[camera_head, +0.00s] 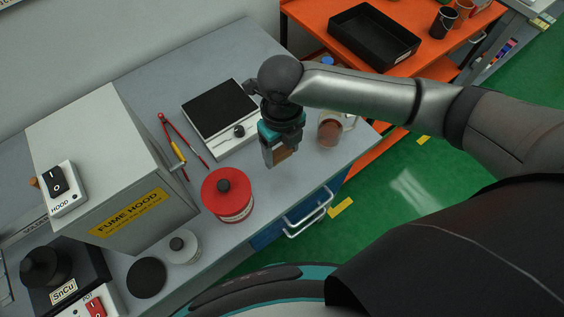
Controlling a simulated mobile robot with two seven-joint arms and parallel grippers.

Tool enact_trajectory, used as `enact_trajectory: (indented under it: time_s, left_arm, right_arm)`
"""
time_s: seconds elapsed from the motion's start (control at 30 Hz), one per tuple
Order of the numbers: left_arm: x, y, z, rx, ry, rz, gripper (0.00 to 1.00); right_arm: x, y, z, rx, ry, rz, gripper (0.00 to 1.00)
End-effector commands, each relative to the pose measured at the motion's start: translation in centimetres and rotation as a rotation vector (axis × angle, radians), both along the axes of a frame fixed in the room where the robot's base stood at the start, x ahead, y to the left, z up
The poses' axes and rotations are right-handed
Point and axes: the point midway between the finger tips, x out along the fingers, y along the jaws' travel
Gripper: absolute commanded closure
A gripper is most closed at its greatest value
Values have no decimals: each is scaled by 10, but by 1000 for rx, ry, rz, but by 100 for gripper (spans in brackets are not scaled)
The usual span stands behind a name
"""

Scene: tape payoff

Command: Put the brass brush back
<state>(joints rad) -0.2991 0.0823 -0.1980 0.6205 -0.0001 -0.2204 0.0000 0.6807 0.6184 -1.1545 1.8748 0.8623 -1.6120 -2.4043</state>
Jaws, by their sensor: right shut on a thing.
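My right gripper (279,157) points down over the right part of the grey bench, near its front edge. It is shut on a small brown piece (283,153), which looks like part of the brass brush. The fingers hide most of it, and I cannot make out bristles. I cannot tell whether it touches the bench top. No other brush shows clearly. My left gripper is not in view.
A red canister (228,196) stands left of the gripper, and a black-topped device (220,109) lies behind it. A jar with reddish-brown contents (330,128) stands close on the right. The fume hood (110,160) fills the left. An orange cart (312,22) stands beyond.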

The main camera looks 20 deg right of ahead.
Motion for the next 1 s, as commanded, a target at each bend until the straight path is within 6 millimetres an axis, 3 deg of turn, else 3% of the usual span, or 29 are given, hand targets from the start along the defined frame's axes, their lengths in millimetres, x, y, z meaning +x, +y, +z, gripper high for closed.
enact_trajectory:
  time_s: [0.27, 0.5, 0.87, 0.9, 1.0]
  left_arm:
    - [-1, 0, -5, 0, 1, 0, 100]
    - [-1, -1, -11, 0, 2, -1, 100]
    - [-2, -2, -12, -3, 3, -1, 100]
    - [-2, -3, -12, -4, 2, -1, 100]
    - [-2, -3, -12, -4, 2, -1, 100]
  right_arm:
    - [0, 0, -24, 0, 1, -1, 89]
    - [0, 0, -57, 0, 1, 0, 89]
    - [0, 0, -60, 0, -1, 0, 89]
    - [0, 0, -61, 0, -1, 0, 28]
    - [0, 0, -61, 0, -1, 0, 17]
